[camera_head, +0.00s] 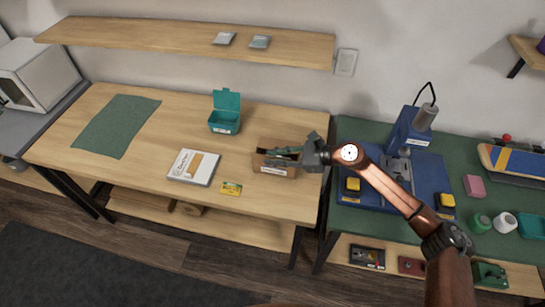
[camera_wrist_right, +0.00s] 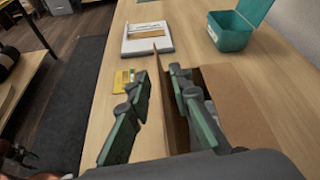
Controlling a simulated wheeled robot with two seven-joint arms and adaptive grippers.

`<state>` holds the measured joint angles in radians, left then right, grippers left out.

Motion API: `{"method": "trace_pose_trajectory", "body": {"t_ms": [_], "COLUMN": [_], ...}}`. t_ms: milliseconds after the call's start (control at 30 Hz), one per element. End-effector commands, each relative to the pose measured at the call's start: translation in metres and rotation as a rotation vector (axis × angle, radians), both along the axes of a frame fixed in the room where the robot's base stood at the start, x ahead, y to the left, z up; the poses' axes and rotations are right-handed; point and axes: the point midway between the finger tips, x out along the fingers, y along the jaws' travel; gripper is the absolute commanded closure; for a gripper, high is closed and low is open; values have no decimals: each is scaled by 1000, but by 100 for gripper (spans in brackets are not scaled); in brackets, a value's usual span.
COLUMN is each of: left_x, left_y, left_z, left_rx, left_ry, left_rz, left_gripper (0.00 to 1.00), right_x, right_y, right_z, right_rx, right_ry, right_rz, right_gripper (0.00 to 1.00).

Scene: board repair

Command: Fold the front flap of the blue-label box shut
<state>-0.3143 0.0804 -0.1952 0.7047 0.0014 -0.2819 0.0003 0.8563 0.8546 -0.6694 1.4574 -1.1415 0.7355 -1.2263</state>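A brown cardboard box (camera_head: 268,171) stands near the right end of the wooden table, with a small pale label on its front; its colour is too small to tell. It also shows in the wrist view (camera_wrist_right: 240,105). My right gripper (camera_head: 288,153) is over the box, reaching in from the right. In the wrist view my right gripper (camera_wrist_right: 160,82) is open, one finger outside the box and one inside. An upright cardboard panel (camera_wrist_right: 172,115), a flap or wall, stands between them; I cannot tell if either finger touches it. My left gripper is not in view.
A white box with a picture (camera_head: 194,167) and a yellow packet (camera_head: 231,188) lie left of the box. An open teal container (camera_head: 224,122) stands behind. A green mat (camera_head: 115,125) lies far left. A shelf (camera_head: 180,38) hangs above; a green-topped bench (camera_head: 350,130) adjoins right.

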Motion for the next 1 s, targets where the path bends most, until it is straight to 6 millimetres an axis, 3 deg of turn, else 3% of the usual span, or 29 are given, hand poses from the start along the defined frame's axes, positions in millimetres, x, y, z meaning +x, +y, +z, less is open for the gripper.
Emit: {"method": "trace_pose_trajectory", "body": {"t_ms": [267,567,1000], "left_x": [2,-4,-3], "left_y": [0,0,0], "left_z": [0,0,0], "left_rx": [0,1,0], "left_ry": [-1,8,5], "left_rz": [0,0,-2], "left_gripper": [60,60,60], "right_x": [1,1,1], "right_y": [3,3,3], "right_z": [-1,-1,-1], "right_rx": [0,0,1], "right_ry": [0,0,4], "right_rz": [2,2,2], "right_gripper": [80,100,100]}}
